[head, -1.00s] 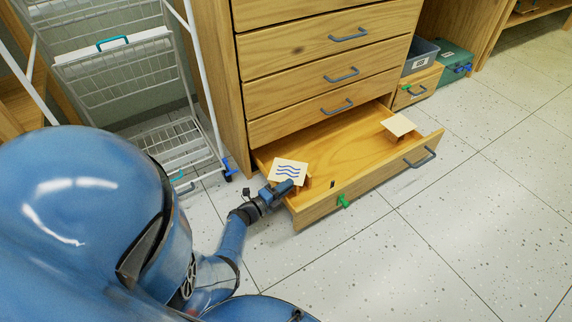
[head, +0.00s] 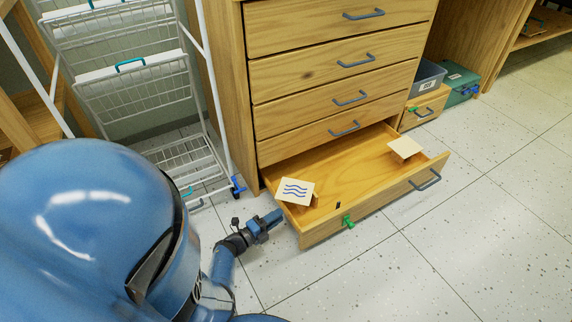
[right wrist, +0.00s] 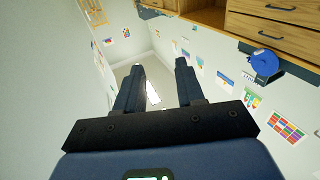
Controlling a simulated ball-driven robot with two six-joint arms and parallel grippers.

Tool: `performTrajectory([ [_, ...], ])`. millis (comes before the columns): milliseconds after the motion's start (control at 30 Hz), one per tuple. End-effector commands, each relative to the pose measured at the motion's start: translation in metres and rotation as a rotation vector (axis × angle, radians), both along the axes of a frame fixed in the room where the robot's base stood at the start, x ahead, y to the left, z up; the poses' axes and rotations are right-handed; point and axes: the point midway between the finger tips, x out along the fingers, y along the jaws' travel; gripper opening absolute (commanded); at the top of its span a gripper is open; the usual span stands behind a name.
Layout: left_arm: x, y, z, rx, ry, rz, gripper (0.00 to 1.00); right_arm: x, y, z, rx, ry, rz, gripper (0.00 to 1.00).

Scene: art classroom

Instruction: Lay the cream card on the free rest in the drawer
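The cream card (head: 295,191) with blue wavy lines lies at the left end of the open bottom drawer (head: 345,222). A wooden support shows at its right edge; how the card sits on it is mostly hidden. A plain cream square (head: 405,147) sits on a small wooden support at the drawer's right end; I cannot tell whether it is a card or the rest's top. My left gripper (head: 274,216) is outside the drawer's front left corner, just below the card and apart from it. Its fingers are too small to read. My right gripper (right wrist: 158,83) is open and empty.
A white wire rack (head: 150,110) stands left of the wooden cabinet (head: 300,72). A grey bin (head: 428,75) and green case (head: 461,84) stand right. The floor in front is clear.

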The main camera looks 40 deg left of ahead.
Motion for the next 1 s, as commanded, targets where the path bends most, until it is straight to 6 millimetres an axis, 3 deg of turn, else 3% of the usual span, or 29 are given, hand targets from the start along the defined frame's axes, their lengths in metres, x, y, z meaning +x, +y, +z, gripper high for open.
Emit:
performTrajectory([
  [100, -0.019, 0.005, 0.003, -0.002, -0.001, 0.004, 0.28, -0.002, 0.0, 0.002, 0.0, 0.016, 0.001, 0.38],
  [333, -0.038, 0.009, 0.001, 0.0, 0.0, 0.001, 0.28, -0.003, 0.0, 0.0, 0.0, 0.029, 0.001, 0.38],
  [1000, -0.04, 0.009, 0.0, 0.0, -0.001, -0.001, 0.28, -0.003, 0.0, 0.0, 0.0, 0.032, 0.001, 0.38],
])
